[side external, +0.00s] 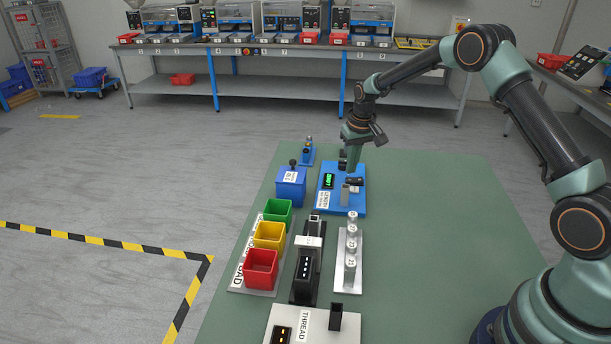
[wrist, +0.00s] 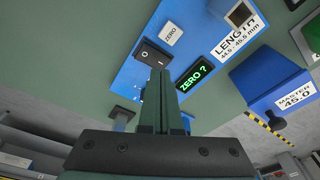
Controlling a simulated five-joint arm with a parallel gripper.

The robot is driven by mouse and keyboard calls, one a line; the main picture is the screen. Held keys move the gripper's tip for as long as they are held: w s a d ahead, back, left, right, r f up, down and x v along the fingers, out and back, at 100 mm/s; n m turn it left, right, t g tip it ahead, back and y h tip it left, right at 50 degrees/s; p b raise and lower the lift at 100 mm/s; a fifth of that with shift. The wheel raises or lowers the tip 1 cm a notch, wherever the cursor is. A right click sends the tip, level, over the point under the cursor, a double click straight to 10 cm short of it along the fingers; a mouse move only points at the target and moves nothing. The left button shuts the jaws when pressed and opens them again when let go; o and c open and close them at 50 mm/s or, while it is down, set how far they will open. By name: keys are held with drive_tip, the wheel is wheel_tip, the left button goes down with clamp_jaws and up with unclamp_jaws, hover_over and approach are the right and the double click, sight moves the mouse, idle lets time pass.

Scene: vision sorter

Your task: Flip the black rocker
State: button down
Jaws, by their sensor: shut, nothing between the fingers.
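The black rocker (wrist: 151,56) sits on the blue length gauge plate (wrist: 128,75) in the wrist view, with light marks on its face, beside a white ZERO button (wrist: 171,32). My gripper (wrist: 158,74) is shut and empty. Its fingertips overlap the rocker's lower edge in the wrist view; I cannot tell whether they touch it. In the side external view my gripper (side external: 352,166) points down over the plate. The green display (wrist: 194,74) reads "ZERO ?".
A blue MASTER 45.0 block (wrist: 275,85) stands beside the plate. Green, yellow and red bins (side external: 262,268), a black station (side external: 306,270) and a grey rack of silver parts (side external: 349,275) stand nearer the camera. The green table's right side (side external: 440,210) is clear.

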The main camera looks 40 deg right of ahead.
drive_tip(key=shift+r, duration=2.5)
wheel_tip(320, 180, up, 8)
hover_over(350, 180)
drive_tip(key=s+a, duration=0.3)
drive_tip(key=s, duration=0.1)
drive_tip(key=s+a+r+n+t, duration=0.2)
drive_tip(key=s+a+r, duration=0.2)
drive_tip(key=s+r, duration=0.3)
drive_tip(key=s+a+n+t, duration=0.1)
drive_tip(key=s+a, duration=0.3)
drive_tip(key=s, duration=1)
drive_tip(key=shift+s+r+t, duration=0.2)
drive_tip(key=shift+r+t, duration=0.05)
drive_tip(key=shift+t, duration=0.15)
